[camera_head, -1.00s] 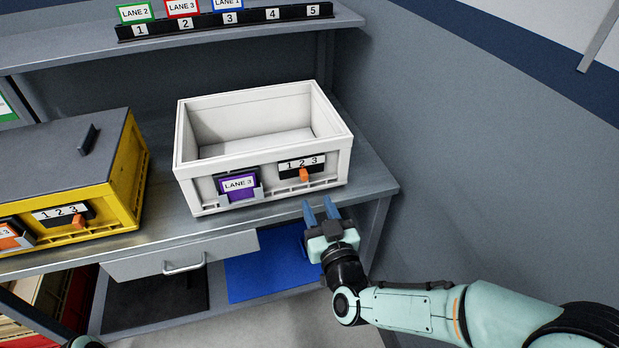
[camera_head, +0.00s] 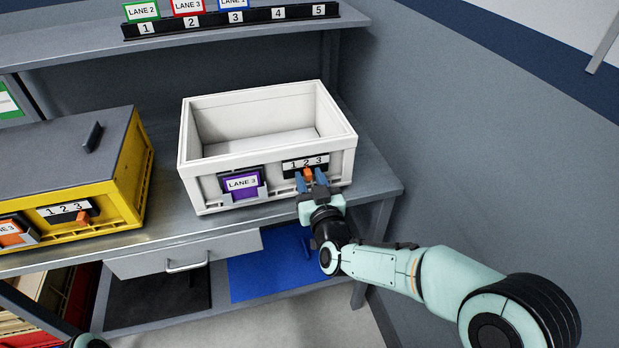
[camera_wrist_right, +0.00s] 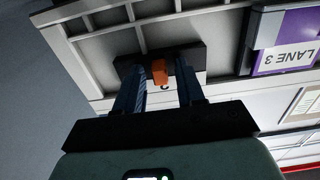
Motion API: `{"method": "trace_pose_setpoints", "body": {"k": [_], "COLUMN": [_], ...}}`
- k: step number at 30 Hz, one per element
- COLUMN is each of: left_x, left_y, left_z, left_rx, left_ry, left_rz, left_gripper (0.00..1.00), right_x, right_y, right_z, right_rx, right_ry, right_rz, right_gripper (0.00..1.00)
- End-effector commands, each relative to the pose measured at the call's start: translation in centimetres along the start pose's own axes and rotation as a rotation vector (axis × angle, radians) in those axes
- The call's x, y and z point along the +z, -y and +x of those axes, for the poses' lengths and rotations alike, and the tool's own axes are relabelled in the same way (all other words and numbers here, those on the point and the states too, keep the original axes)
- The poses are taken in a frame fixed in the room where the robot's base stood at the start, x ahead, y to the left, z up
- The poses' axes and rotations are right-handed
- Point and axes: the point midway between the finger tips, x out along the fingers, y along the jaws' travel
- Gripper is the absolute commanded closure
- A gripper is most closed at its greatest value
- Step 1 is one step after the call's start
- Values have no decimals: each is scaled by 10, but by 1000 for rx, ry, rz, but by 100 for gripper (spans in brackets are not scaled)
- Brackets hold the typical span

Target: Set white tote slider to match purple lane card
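The white tote (camera_head: 215,186) stands open and empty on the bench. Its front holds a purple card reading LANE 3 (camera_head: 241,183). To the right of the card is a black slider track marked 1 2 3 (camera_head: 290,167) with an orange slider knob (camera_head: 307,174), which sits about under the 2. My right gripper (camera_head: 309,179) is at the track, its blue fingers open on either side of the knob. The right wrist view shows the orange knob (camera_wrist_right: 159,72) between the fingers (camera_wrist_right: 160,88), with a gap on both sides. Only a bit of my left arm shows; its gripper is out of view.
A yellow tote (camera_head: 120,205) with its own 1 2 3 slider stands to the left. A numbered rack (camera_head: 262,22) with LANE cards is on the shelf above. A drawer (camera_head: 215,250) and a blue mat (camera_head: 265,275) are below. A grey wall is at right.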

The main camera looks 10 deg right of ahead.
Motion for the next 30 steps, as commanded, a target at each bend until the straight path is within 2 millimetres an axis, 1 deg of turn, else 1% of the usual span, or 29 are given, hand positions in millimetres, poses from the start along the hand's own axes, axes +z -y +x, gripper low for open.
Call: {"method": "trace_pose_setpoints", "body": {"k": [2, 3, 5, 6, 16, 30], "left_x": [0, 0, 0, 0, 0, 0], "left_y": [0, 0, 0, 0, 0, 2], "left_z": [0, 0, 0, 0, 1, 6], "left_rx": [0, 0, 0, 0, 0, -1], "left_ry": [0, 0, 0, 0, 0, 2], "left_rz": [0, 0, 0, 0, 0, -1], "left_gripper": [36, 36, 36, 36, 36, 36], "right_x": [0, 0, 0, 0, 0, 1], "right_y": [0, 0, 0, 0, -2, -12], "right_z": [0, 0, 0, 0, 0, 0], "right_rx": [0, 0, 0, 0, 0, 2], "right_ry": [0, 0, 0, 0, 0, 2], "right_rz": [0, 0, 0, 0, 0, 1], "right_gripper": [62, 68, 88, 93, 93, 93]}}
